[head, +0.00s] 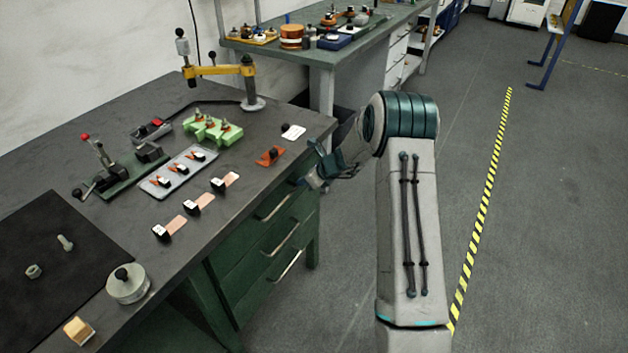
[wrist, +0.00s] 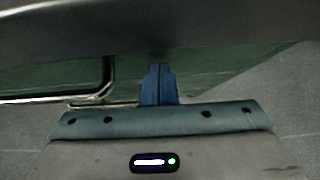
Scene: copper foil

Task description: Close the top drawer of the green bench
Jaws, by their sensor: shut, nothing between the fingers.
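The green bench (head: 312,232) has a dark top and a stack of green drawers on its right side. The top drawer (head: 292,199) sits just under the top's edge, with a metal handle (head: 275,207). How far it stands out, if at all, I cannot tell. My gripper (head: 308,182) is by the right end of the top drawer, just under the bench top's edge. In the wrist view, my gripper's blue fingers (wrist: 158,70) are together and empty, pointing at a green face. A metal handle (wrist: 108,80) is left of them. Whether the fingertips touch the face is unclear.
The bench top (head: 240,190) overhangs close above my gripper. It carries copper strips, a grey tray (head: 180,171), a green block fixture (head: 212,129) and a yellow-armed stand (head: 222,70). Another bench (head: 345,50) stands behind. The floor to the right is open, with a striped line (head: 485,200).

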